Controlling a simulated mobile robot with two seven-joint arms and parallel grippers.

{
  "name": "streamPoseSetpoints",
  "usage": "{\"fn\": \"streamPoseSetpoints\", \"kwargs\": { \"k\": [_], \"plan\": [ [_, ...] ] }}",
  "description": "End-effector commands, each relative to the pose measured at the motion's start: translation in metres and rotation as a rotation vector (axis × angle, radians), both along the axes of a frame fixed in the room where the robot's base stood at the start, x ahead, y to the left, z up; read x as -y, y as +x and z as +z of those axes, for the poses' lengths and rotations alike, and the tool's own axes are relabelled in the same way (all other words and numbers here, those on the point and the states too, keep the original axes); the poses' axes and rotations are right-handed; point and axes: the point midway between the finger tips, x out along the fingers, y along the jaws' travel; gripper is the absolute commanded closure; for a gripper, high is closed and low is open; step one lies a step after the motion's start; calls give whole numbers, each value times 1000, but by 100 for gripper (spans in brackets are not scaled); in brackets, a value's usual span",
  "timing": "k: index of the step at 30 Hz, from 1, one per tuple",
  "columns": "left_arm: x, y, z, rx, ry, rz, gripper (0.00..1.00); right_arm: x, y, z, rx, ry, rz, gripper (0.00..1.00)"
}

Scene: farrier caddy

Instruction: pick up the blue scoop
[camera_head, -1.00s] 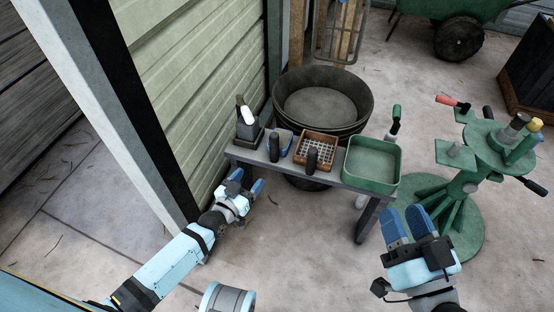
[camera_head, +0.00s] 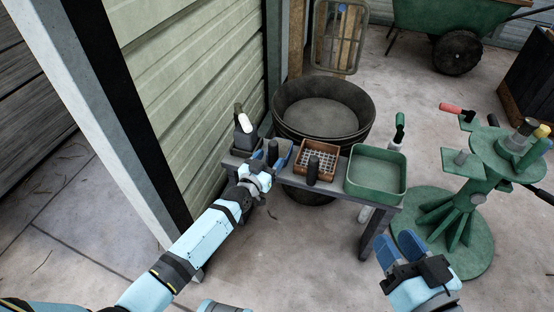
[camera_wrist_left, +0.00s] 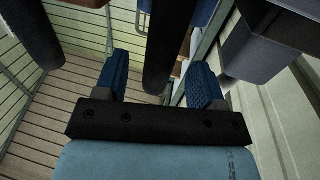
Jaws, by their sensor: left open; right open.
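The blue scoop (camera_head: 286,148) sits on the small grey bench, mostly hidden behind my left gripper, with its upright black handle (camera_head: 272,151) facing me. My left gripper (camera_head: 268,164) is open at the bench's front edge. In the left wrist view the black handle (camera_wrist_left: 166,45) stands between its two blue fingertips, and a bit of the dark blue scoop body (camera_wrist_left: 206,11) shows at the top. I cannot tell whether the fingers touch the handle. My right gripper (camera_head: 398,246) is open and empty, in front of the bench at the right.
On the bench, a grey container (camera_head: 245,143) stands left of the scoop; a brown gridded box (camera_head: 318,155) with a black handle (camera_head: 312,171) and a green tray (camera_head: 376,174) stand right. A black tub (camera_head: 325,110) is behind; a green stand (camera_head: 450,215) is right. A wall borders the left.

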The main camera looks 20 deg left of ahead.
Motion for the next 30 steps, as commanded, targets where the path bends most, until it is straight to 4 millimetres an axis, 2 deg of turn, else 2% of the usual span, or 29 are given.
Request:
{"fn": "streamPoseSetpoints", "kwargs": {
  "k": [3, 10, 11, 19, 26, 30],
  "plan": [
    [2, 10, -1, 0, 0, 0, 37, 0, 0, -7, -17, -10, 7, 57],
    [2, 12, 0, -1, 1, 0, 37, -1, 0, -7, -23, -12, 9, 57],
    [2, 12, 0, -1, 1, 0, 39, -1, 0, -7, -22, -13, 9, 57],
    [2, 12, 0, -1, 1, 0, 100, 0, 0, -7, -21, -13, 8, 57],
    [2, 12, 2, 1, 1, 0, 100, 0, 0, -7, -21, -13, 8, 57],
    [2, 12, 9, 1, 0, 0, 100, 0, 0, -1, -12, -9, 5, 57]
  ]
}}
